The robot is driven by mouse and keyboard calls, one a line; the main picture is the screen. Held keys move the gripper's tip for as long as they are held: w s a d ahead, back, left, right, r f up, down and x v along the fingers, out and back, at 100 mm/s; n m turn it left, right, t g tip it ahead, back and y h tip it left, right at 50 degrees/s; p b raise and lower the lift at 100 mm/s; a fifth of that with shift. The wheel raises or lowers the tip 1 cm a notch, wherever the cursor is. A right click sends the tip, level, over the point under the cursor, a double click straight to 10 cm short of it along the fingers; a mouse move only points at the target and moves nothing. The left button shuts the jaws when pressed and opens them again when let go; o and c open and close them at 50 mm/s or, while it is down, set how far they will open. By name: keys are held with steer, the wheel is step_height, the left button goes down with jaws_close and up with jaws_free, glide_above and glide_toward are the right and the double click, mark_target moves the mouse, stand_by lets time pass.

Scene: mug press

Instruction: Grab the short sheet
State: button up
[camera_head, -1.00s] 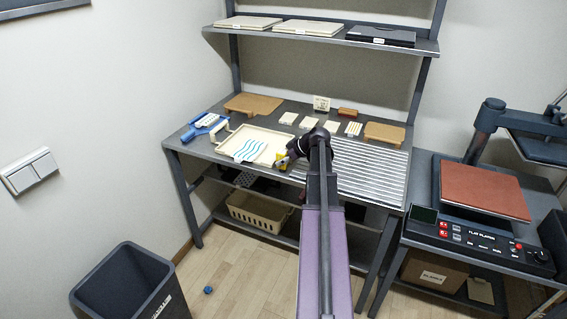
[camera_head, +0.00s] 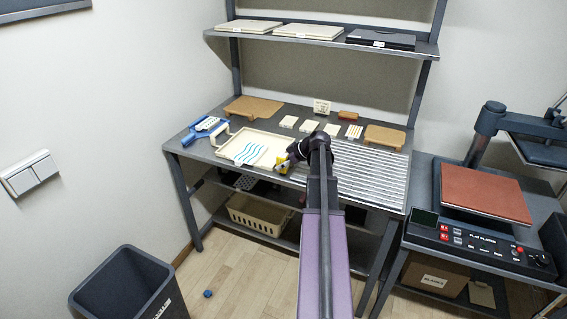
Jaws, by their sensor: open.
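A sheet with blue wavy stripes (camera_head: 247,154) lies in the cream tray (camera_head: 282,142) on the left half of the bench. Several small pale rectangular pieces (camera_head: 310,126) lie in a row behind; one of them (camera_head: 354,132) has yellow stripes. I cannot tell which of these is the short sheet. My gripper (camera_head: 281,168) is open at the tray's right front corner, close to the right of the wavy-striped sheet. Yellow shows at the gripper. My wrist hides part of the tray's right side, and the fingertips are small and hard to make out.
A ribbed metal rack (camera_head: 365,172) fills the bench's right side. A blue tool (camera_head: 205,130) lies left of the tray, and wooden boards (camera_head: 254,107) lie at the back. A flat press (camera_head: 485,192) stands at right, a dark bin (camera_head: 130,285) at lower left.

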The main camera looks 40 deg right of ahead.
steer(key=shift+r, duration=0.15)
steer(key=shift+p+v, duration=0.8)
steer(key=shift+v, duration=0.1)
steer(key=p+v, duration=0.7)
steer(key=v, duration=0.3)
steer(key=shift+s, duration=0.15)
